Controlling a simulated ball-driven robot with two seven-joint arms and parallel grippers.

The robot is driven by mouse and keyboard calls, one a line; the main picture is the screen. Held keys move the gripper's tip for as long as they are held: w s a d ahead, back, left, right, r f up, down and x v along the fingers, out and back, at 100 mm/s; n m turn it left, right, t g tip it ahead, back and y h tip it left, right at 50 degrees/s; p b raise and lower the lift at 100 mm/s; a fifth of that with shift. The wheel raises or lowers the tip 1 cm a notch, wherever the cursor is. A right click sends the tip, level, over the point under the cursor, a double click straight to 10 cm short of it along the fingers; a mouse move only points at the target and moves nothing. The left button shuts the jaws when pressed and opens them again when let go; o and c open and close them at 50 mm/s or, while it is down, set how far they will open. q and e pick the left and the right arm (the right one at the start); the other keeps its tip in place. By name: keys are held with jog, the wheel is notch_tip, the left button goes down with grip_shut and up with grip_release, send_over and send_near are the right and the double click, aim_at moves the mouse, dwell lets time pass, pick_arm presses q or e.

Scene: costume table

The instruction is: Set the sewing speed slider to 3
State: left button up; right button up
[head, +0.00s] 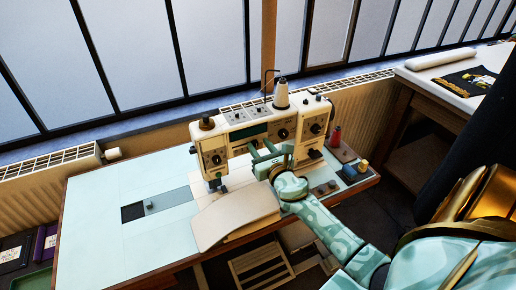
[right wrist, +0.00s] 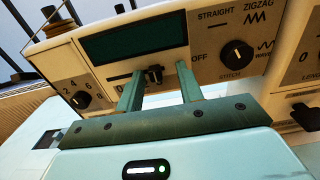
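The cream sewing machine (head: 262,128) stands on the pale worktable. In the right wrist view its front panel (right wrist: 215,72) shows a dark speed slider knob (right wrist: 154,75) in a short horizontal slot under a dark green display (right wrist: 135,42). A "0" shows at the slot's left end; other scale marks are hidden or too small to read. My right gripper (head: 261,148) is at the machine's front. In the right wrist view my right gripper (right wrist: 159,69) is open, fingers apart on either side of the knob; I cannot tell whether either touches it. My left gripper is out of view.
A numbered dial (right wrist: 82,99) lies left of the slider and a stitch dial (right wrist: 236,54) lies right. A thread cone (head: 281,96) stands on top. The worktable's left part (head: 92,225) is clear.

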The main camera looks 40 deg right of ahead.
jog(key=b+v, duration=0.2)
jog(key=v, duration=1.4)
jog(key=shift+s, duration=0.2)
